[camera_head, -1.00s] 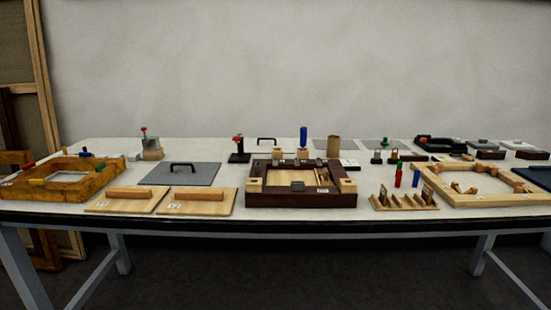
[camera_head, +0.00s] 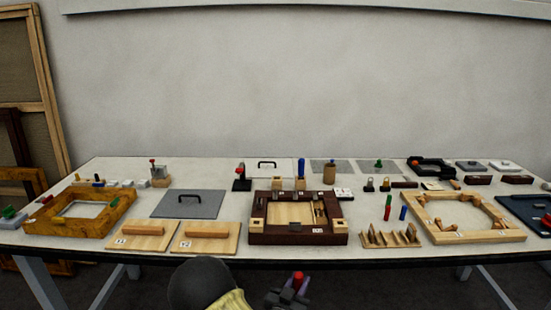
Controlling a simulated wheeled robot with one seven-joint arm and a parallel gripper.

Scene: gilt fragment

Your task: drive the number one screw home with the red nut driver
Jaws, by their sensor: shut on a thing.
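My gripper (camera_head: 287,296) shows at the bottom edge, right of centre, in front of the table. It is shut on an upright red-topped tool (camera_head: 298,279), which looks like the red nut driver. Its lower part is hidden by the gripper and the picture edge. The number one screw is too small to make out. A dark wooden frame (camera_head: 262,239) with a pale inner panel lies at the table's middle front. A small white label sits on its front.
Two pale boards (camera_head: 145,243) with wooden grips lie left of the dark frame, before a grey plate (camera_head: 188,203). An amber frame (camera_head: 50,227) is far left. A slotted wooden rack (camera_head: 390,240) and a pale frame (camera_head: 481,237) are right. Bare tabletop (camera_head: 220,175) shows behind.

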